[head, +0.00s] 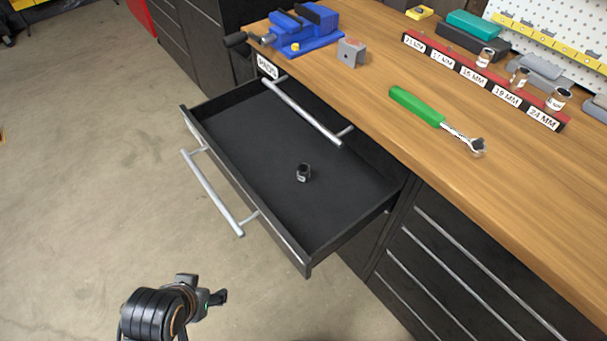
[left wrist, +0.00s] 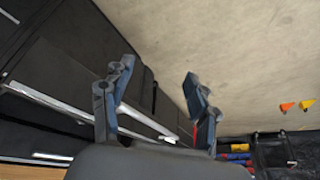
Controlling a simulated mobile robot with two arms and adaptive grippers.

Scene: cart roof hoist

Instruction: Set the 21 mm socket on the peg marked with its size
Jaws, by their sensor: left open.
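A small dark socket (head: 303,172) stands in the open drawer, near the middle of its floor; its size marking is too small to read. The red peg rail (head: 407,38) on the workbench has a row of size labels; the leftmost label (head: 414,42) appears to read 21 MM, and no socket shows above it. Three sockets stand at the right part of the rail: one (head: 485,57), another (head: 519,76) and a third (head: 558,98). My left gripper (head: 203,289) is open and empty, in front of the drawer and apart from it. Its open fingers show in the left wrist view (left wrist: 158,90).
The drawer (head: 285,250) is pulled out, with a silver handle (head: 212,193) on its front. A green-handled ratchet (head: 415,105) lies on the workbench (head: 370,75). A blue vise (head: 300,28) and a grey block (head: 351,52) stand left of the rail.

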